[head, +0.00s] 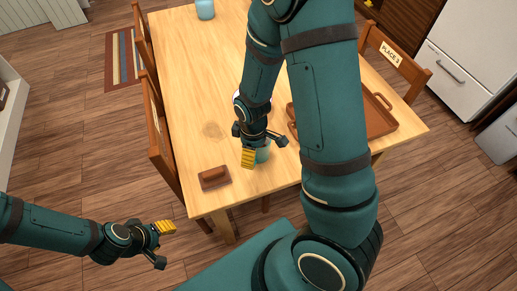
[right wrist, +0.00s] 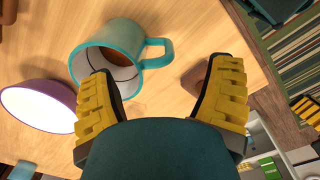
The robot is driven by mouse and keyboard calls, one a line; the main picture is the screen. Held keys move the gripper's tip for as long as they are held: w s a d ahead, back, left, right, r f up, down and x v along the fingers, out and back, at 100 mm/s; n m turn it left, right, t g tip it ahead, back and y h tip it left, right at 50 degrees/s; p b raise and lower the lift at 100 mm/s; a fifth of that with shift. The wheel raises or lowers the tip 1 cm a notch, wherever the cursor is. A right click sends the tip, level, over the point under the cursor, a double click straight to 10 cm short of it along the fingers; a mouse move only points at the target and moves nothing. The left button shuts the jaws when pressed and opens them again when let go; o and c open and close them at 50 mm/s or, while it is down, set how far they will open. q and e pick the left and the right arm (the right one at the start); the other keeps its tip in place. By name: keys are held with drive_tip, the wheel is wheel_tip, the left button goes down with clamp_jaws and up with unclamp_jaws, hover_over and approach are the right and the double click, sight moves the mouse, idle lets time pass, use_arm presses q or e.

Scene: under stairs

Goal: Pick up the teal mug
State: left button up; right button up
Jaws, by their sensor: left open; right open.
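The teal mug (right wrist: 107,58) stands on the wooden table in the right wrist view, its open top facing the camera and its handle (right wrist: 158,50) pointing right. In the head view only a bit of the mug (head: 263,155) shows beneath my right gripper (head: 264,147). My right gripper is open over the mug. In the right wrist view its yellow fingers (right wrist: 160,72) are spread, the left one overlapping the mug's rim and the handle lying between the tips. Contact cannot be told. My left gripper (head: 163,243) is open and empty, off the table at lower left.
A purple-and-white bowl (right wrist: 38,106) is beside the mug. A small brown dish (head: 214,178) lies near the table's front left corner, and a brown tray (head: 380,122) on the right. A light-blue container (head: 205,9) stands at the far end. Chairs (head: 160,140) line the table.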

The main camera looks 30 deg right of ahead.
wheel_tip(320, 180, down, 5)
drive_tip(key=shift+w+r+b, duration=0.15)
drive_tip(key=shift+r+b, duration=0.05)
drive_tip(key=shift+b, duration=0.35)
drive_tip(key=shift+d, duration=0.1)
clamp_jaws()
drive_tip(key=shift+r, duration=0.15)
drive_tip(key=shift+r+p, duration=1.4)
drive_tip(key=shift+r, duration=3.45)
